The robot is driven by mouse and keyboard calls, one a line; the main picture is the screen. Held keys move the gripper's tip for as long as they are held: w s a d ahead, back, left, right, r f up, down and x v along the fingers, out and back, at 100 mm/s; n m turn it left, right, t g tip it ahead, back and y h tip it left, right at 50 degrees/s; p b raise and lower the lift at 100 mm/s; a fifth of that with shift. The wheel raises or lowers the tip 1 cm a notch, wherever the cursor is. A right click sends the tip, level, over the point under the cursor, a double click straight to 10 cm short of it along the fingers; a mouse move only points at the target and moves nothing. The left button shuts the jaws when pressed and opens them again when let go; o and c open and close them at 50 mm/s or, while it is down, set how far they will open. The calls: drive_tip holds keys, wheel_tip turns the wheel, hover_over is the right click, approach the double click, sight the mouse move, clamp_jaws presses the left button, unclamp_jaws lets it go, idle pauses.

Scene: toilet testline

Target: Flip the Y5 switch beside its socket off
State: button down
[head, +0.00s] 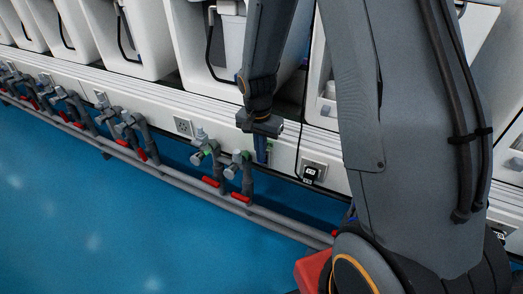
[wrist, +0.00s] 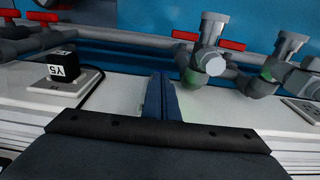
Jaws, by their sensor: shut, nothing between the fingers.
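The Y5 plug (wrist: 62,66), a black block with a white label, sits in a socket plate (wrist: 88,78) at the left of the wrist view. In the head view the black plug (head: 311,173) sits on its plate (head: 321,166) on the white wall strip, right of my gripper. I cannot make out the switch itself in either view. My gripper (wrist: 162,97) is shut and empty, its blue fingers together over the white strip, apart from the plug. In the head view my gripper (head: 263,151) points down in front of the strip, left of the plug.
Grey pipes with valves (head: 205,142) and red handles (head: 241,197) run along the strip left of my gripper. A black cable (head: 298,145) leads up from the plug. Another socket (head: 184,127) lies farther left. The blue floor (head: 90,215) is clear.

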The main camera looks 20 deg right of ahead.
drive_tip(key=shift+s+a+p, duration=0.2)
drive_tip(key=shift+p, duration=0.2)
drive_tip(key=shift+s+a+f+p, duration=0.35)
drive_tip(key=shift+f+p, duration=0.2)
drive_tip(key=shift+p, duration=0.05)
drive_tip(key=shift+s+a+f+p, duration=0.35)
drive_tip(key=shift+f+p, duration=0.15)
drive_tip(key=shift+p, duration=0.1)
drive_tip(key=shift+w+d+r, duration=0.1)
drive_tip(key=shift+w+d, duration=0.05)
drive_tip(key=shift+w, duration=0.05)
drive_tip(key=shift+w+d+r+p, duration=0.15)
drive_tip(key=shift+w+d+p, duration=0.25)
drive_tip(key=shift+s+a+r, duration=0.1)
